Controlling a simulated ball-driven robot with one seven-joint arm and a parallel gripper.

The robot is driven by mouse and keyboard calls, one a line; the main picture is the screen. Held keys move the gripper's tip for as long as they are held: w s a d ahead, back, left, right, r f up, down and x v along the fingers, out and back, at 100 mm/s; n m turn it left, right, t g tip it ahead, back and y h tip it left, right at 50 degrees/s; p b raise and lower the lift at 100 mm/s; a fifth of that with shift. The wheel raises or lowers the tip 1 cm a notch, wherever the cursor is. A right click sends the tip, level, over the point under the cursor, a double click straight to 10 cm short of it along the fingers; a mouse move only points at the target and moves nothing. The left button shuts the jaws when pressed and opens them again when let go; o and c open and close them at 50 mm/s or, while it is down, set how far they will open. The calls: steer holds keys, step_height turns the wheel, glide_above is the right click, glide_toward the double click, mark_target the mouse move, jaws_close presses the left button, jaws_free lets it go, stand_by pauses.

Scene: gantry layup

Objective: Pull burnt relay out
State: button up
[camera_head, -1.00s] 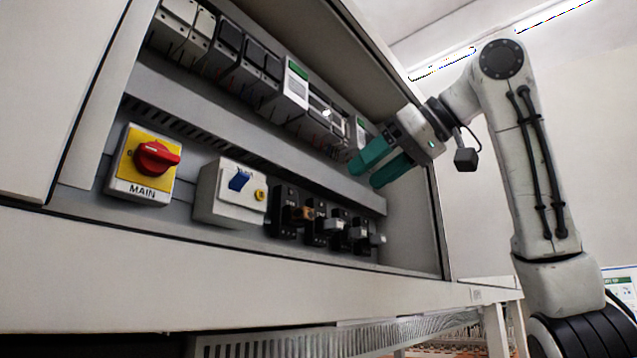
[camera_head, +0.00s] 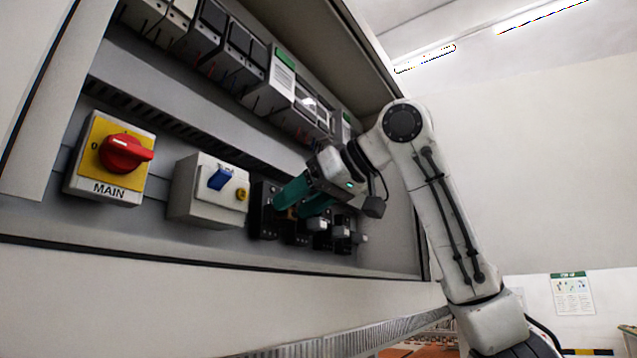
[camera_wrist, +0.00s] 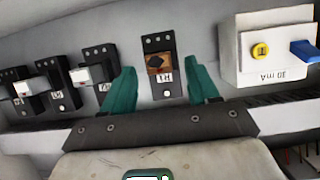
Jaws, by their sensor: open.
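In the wrist view, the burnt relay (camera_wrist: 158,62) is orange-brown with a dark scorched patch. It sits in a black socket (camera_wrist: 163,88) on the panel. My gripper (camera_wrist: 163,70) is open, with one teal finger on each side of that socket; the relay is between them in the picture. I cannot tell whether the fingers touch it. In the head view, my gripper (camera_head: 290,206) is at the lower row and its fingers mostly hide the burnt relay.
Clear-grey relays (camera_wrist: 88,76) in black sockets stand beside it. A white breaker box (camera_head: 208,192) with a blue lever and yellow button is on the other side. The red MAIN switch (camera_head: 124,154) is farther left. A row of modules (camera_head: 285,85) runs above.

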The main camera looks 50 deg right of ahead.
steer(key=shift+w+f, duration=0.2)
steer(key=shift+w, duration=0.25)
jaws_close()
stand_by(0.6)
